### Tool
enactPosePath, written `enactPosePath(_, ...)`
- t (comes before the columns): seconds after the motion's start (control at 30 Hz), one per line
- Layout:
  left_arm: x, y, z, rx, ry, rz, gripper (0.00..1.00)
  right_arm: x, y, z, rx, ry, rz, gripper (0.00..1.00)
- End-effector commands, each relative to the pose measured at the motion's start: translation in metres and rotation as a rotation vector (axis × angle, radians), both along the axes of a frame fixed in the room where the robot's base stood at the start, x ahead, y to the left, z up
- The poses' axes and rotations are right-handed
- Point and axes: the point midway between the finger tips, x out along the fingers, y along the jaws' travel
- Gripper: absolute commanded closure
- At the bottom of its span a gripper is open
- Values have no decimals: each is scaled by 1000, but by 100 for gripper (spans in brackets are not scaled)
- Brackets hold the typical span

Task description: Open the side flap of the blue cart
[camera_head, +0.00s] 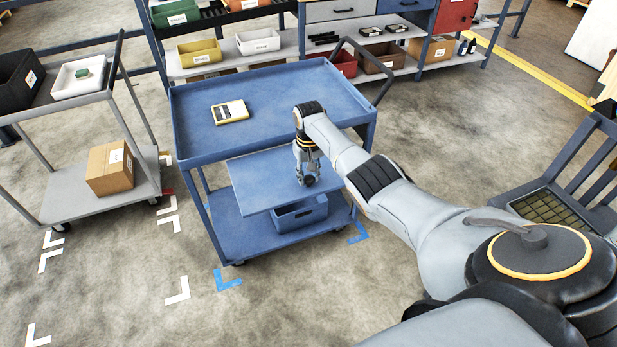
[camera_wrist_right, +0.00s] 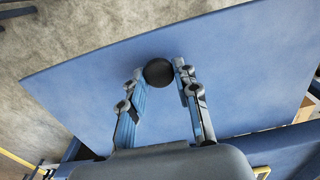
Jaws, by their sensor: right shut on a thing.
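The blue cart (camera_head: 190,145) stands in the middle of the head view. Its side flap (camera_head: 262,182) is a flat blue panel below the top tray, on the side facing me. The flap stands out at a slant, and the lower shelf shows beneath it. My right gripper (camera_head: 307,178) is at the flap's right part, shut on the round black knob (camera_wrist_right: 158,72). In the right wrist view the two fingers lie on either side of the knob, with the flap (camera_wrist_right: 235,65) behind. My left gripper is not in view.
A blue bin (camera_head: 300,216) sits on the cart's lower shelf, and a yellow-and-white box (camera_head: 230,112) lies on its top tray. A grey trolley (camera_head: 60,205) stands at left. Shelving (camera_head: 275,45) stands behind. The floor in front is clear.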

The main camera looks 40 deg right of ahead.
Motion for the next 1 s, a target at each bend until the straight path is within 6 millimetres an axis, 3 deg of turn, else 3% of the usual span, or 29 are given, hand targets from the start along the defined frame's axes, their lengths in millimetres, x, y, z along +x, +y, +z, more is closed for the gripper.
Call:
enactPosePath(0.17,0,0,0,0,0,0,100,3,-1,3,-3,-12,1,100)
enactPosePath(0.2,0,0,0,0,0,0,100,4,-1,3,-3,-13,1,67)
enactPosePath(0.3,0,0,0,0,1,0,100,3,-1,3,-3,-11,1,47)
enactPosePath(0.73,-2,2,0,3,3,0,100,2,0,8,-1,-7,0,47)
enactPosePath(0.87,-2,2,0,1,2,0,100,1,-1,25,-2,-8,2,47)
enactPosePath(1.0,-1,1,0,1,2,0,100,2,0,58,-3,-11,1,47)
